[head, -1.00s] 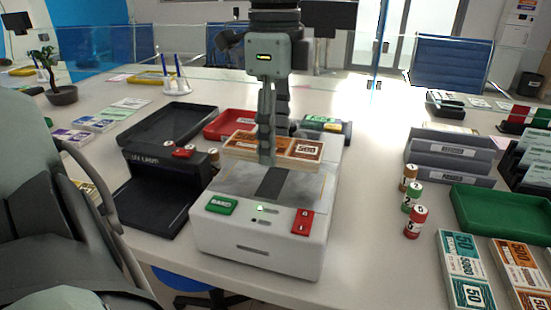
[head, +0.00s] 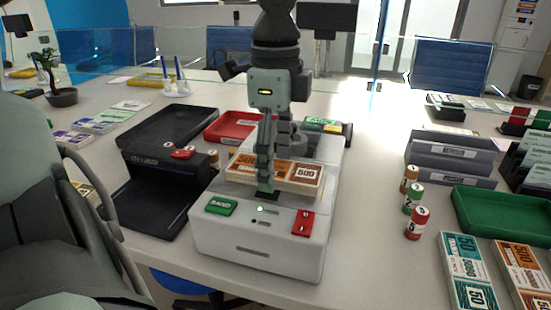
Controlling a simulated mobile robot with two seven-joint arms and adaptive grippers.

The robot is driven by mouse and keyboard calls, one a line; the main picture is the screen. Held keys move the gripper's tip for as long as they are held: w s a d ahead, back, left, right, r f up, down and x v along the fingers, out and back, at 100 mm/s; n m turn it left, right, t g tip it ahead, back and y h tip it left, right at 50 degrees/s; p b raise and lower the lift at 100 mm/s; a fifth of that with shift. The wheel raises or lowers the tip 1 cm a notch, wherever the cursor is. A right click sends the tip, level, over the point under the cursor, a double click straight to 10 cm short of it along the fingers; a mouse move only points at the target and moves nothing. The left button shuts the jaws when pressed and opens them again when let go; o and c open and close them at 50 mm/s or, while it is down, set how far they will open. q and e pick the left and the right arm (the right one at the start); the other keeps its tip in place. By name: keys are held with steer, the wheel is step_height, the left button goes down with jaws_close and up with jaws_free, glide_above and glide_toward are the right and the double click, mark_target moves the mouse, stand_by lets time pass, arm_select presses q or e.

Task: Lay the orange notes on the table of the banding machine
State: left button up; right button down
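The orange notes (head: 304,174), a flat bundle marked 500, are over the top of the white banding machine (head: 258,238). The machine's table (head: 325,180) is largely hidden under them. Whether the bundle touches the table or sits just above it, I cannot tell. My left gripper (head: 267,180) points down at the middle of the bundle, shut on it, with one finger in front; the far finger is hidden. My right gripper is not in view.
A green BAND button (head: 220,205) and a red button (head: 303,223) are on the machine's front. A black note counter (head: 155,190) stands left. Several coin rolls (head: 413,198), a green tray (head: 505,215) and other note bundles (head: 467,270) are right.

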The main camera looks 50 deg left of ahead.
mark_target(276, 168)
arm_select(q)
steer(key=shift+r, duration=0.1)
step_height(276, 168, up, 2)
steer(key=shift+r, duration=0.15)
step_height(276, 168, up, 10)
steer(key=p, duration=0.2)
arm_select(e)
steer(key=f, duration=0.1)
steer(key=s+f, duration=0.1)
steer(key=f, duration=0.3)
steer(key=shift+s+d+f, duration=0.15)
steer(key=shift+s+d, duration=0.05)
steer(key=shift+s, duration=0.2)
arm_select(q)
steer(key=shift+f, duration=0.2)
